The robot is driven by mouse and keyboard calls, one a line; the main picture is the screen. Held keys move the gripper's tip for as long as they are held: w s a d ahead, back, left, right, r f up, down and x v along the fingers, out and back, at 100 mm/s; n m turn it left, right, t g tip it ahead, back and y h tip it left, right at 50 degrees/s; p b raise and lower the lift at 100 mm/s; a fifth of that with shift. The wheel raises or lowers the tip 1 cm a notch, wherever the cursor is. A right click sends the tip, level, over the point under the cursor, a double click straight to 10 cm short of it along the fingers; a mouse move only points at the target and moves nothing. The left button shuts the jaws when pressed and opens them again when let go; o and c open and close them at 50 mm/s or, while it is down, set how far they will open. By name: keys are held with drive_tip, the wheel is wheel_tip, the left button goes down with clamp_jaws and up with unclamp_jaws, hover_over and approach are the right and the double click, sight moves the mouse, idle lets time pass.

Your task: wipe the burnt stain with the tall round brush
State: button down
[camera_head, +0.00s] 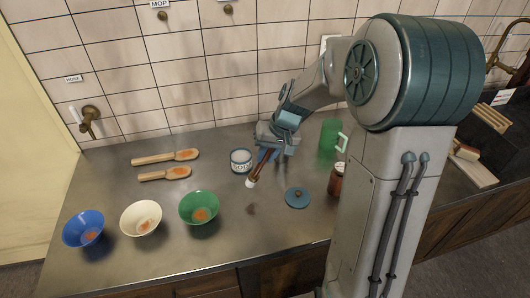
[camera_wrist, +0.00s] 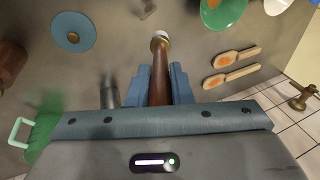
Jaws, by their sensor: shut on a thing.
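My gripper (camera_head: 268,152) is shut on the brown handle of the tall round brush (camera_head: 256,170). In the wrist view the brush (camera_wrist: 160,80) sits between the two blue fingers of my gripper (camera_wrist: 163,90), its pale round end pointing away from me. In the head view it slants down to the left, pale end lowest. The burnt stain (camera_head: 251,209) is a small dark patch on the grey counter, a little nearer the front than the brush end. It also shows faintly at the top of the wrist view (camera_wrist: 147,7). I cannot tell whether the brush touches the counter.
A labelled white tin (camera_head: 241,156) stands just left of the brush. A blue lid (camera_head: 297,199), an amber jar (camera_head: 336,182) and a green mug (camera_head: 331,136) are right. A green bowl (camera_head: 187,207), cream bowl (camera_head: 127,219), blue bowl (camera_head: 70,231) and two wooden scoops (camera_head: 150,159) are left.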

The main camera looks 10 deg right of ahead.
drive_tip(key=shift+f, duration=0.1)
idle(0.3)
drive_tip(key=shift+a+f+b, duration=0.35)
drive_tip(key=shift+b, duration=0.15)
drive_tip(key=shift+f+b, duration=0.15)
drive_tip(key=shift+b, duration=1.4)
drive_tip(key=shift+r+b, duration=0.35)
drive_tip(key=shift+b, duration=0.3)
